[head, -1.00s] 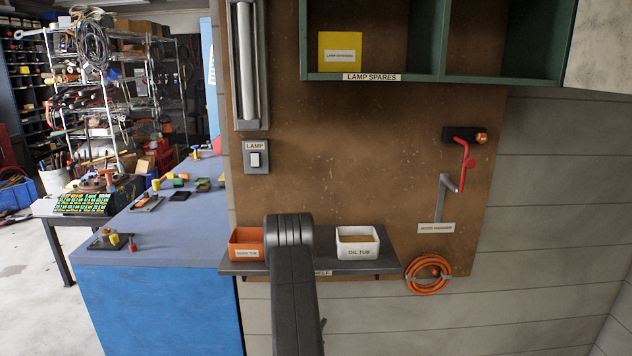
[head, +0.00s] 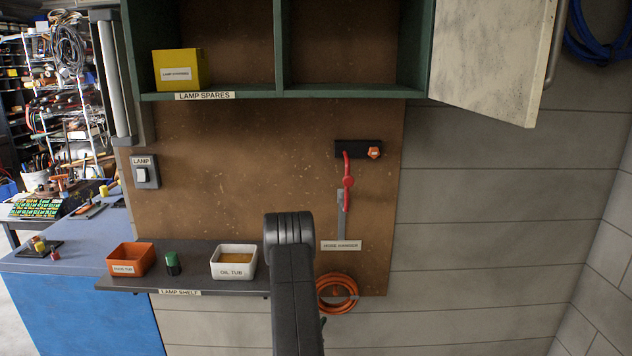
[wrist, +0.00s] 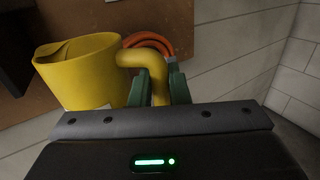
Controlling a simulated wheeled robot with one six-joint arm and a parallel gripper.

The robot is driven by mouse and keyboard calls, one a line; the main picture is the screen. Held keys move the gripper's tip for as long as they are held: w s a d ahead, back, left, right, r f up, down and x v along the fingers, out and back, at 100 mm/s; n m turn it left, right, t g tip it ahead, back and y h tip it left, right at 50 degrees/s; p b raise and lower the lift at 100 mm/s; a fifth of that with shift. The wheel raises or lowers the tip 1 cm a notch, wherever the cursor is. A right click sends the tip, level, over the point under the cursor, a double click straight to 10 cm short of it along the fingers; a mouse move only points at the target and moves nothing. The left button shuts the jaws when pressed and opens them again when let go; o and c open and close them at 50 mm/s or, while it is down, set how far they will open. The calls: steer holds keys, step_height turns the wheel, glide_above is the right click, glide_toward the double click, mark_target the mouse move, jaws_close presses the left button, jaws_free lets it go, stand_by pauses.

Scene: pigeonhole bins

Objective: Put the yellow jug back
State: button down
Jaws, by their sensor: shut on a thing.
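The yellow jug (wrist: 78,82) shows in the wrist view, its open top at the left and its curved handle (wrist: 148,59) at the right. My gripper (wrist: 162,88) has its two green fingers shut on that handle. The jug looks held off any surface, in front of the brown board. In the head view my arm hides the jug and nearly all of the gripper.
The lamp shelf (head: 196,280) bears an orange tub (head: 124,262), a small green-topped item (head: 172,264) and the white oil tub (head: 217,265). A green cupboard (head: 278,45) with a yellow box (head: 180,66) hangs above.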

steer(key=r+p, duration=0.3)
steer(key=r, duration=0.1)
steer(key=r+p, duration=0.7)
steer(key=shift+d+r, duration=0.3)
steer(key=shift+f, duration=0.15)
